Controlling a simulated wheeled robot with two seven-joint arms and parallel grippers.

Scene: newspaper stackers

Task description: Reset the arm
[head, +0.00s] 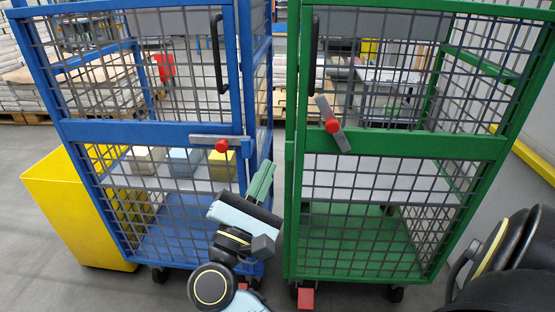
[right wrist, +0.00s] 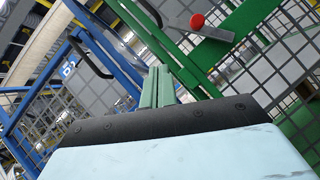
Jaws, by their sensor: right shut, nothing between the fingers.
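My right gripper (head: 265,178) stands in front of the gap between the blue cage and the green cage, low in the head view. Its green fingers are shut together and empty; they also show in the right wrist view (right wrist: 158,87). The blue cage (head: 150,133) has a grey latch bar lying level with a red knob (head: 222,145). The green cage (head: 400,143) has a grey latch bar (head: 328,112) tilted down to the right, with a red knob that also shows in the right wrist view (right wrist: 197,21). My left gripper is out of view.
A yellow bin (head: 75,215) stands left of the blue cage. Several small boxes (head: 185,160) sit on the blue cage's shelf; the green cage's shelf (head: 380,183) looks empty. Black handles (head: 313,55) stick out from the doors. Grey floor shows at the lower left.

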